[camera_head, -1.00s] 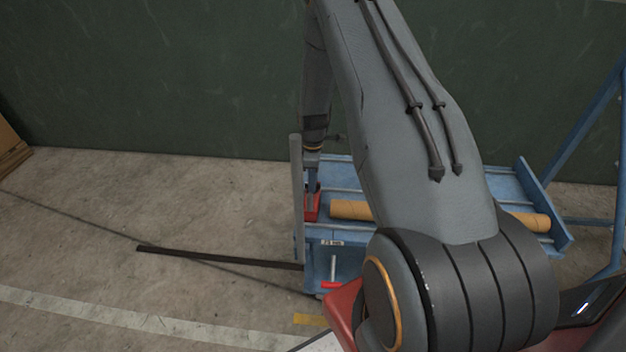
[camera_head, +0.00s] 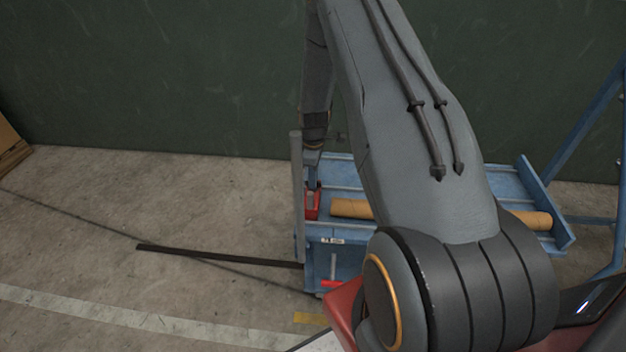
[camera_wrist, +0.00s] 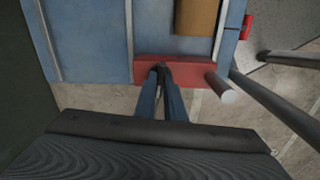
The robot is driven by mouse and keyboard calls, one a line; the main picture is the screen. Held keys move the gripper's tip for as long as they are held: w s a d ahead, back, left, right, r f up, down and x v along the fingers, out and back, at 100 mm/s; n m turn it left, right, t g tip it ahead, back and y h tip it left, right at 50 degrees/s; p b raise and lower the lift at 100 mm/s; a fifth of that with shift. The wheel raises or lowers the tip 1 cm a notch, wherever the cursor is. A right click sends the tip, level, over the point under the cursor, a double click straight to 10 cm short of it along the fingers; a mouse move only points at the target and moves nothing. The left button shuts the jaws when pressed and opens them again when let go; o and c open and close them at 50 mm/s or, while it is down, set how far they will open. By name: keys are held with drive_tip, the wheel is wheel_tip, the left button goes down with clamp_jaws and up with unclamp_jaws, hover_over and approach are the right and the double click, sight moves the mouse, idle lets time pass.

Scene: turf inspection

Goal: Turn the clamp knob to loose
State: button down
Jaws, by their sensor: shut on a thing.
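A red clamp block (camera_wrist: 195,72) sits at the edge of the blue bench in the wrist view. The dark clamp knob (camera_wrist: 162,70) is at its near side, mostly hidden by the fingertips. My gripper (camera_wrist: 161,78) has its two blue fingers shut on the knob. In the head view the red clamp (camera_head: 312,207) stands at the bench's left end, with my gripper (camera_head: 313,186) reaching down to it from above. The knob is too small to tell there. I cannot read its loose or tight setting.
A tan roll (camera_head: 350,208) lies across the blue bench (camera_head: 340,236), partly behind my arm. A grey upright post (camera_head: 297,190) stands beside the clamp. A dark bar (camera_head: 215,256) sticks out left over the floor. A green wall is behind.

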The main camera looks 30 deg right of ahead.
drive_tip(key=m+b, duration=0.2)
drive_tip(key=m, duration=0.4)
drive_tip(key=shift+b, duration=0.4)
drive_tip(key=m+b, duration=0.2)
drive_tip(key=m, duration=0.4)
drive_tip(key=m+b, duration=0.1)
drive_tip(key=m, duration=0.5)
drive_tip(key=m+b, duration=0.1)
drive_tip(key=m, duration=0.3)
drive_tip(key=shift+m, duration=0.3)
drive_tip(key=c, duration=1.8)
unclamp_jaws()
drive_tip(key=shift+c, duration=0.2)
drive_tip(key=shift+r+b, duration=0.9)
drive_tip(key=shift+r, duration=3.05)
